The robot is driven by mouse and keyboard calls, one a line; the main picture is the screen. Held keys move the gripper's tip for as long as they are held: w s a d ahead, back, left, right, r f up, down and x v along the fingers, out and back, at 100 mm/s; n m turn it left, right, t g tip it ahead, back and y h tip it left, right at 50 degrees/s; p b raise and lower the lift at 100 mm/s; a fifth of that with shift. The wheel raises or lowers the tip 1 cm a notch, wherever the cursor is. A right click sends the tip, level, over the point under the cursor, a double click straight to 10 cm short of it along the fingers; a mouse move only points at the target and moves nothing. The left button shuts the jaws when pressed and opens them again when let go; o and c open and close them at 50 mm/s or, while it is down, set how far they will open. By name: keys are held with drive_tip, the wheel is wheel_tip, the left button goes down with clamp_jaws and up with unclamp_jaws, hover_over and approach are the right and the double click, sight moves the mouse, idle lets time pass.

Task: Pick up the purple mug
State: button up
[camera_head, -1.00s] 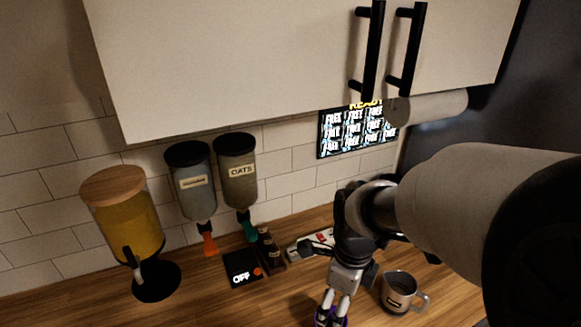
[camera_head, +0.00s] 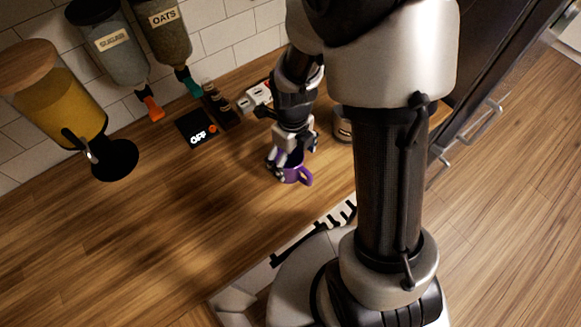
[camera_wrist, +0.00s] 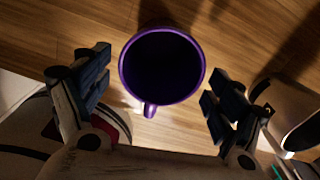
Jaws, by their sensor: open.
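The purple mug (camera_head: 297,175) stands upright on the wooden counter in the head view, partly hidden behind my gripper (camera_head: 291,160). In the wrist view the purple mug (camera_wrist: 162,64) shows from above, its dark opening facing the camera and its handle pointing down in the picture. My gripper (camera_wrist: 152,92) is open. One finger is at the left of the mug and the other at the right, with gaps showing between the fingers and the mug. Nothing is held.
A grey mug (camera_head: 343,127) stands just right of my gripper, partly hidden by my arm. The counter at the front left is clear.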

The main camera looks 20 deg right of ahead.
sight(291, 166)
drive_tip(key=f+b, duration=0.1)
drive_tip(key=f, duration=0.4)
drive_tip(key=shift+w+a+f+b, duration=0.2)
drive_tip(key=shift+f+b, duration=0.1)
drive_tip(key=shift+b, duration=0.1)
drive_tip(key=shift+r, duration=0.1)
drive_tip(key=c, duration=1.4)
drive_tip(key=shift+r, duration=0.1)
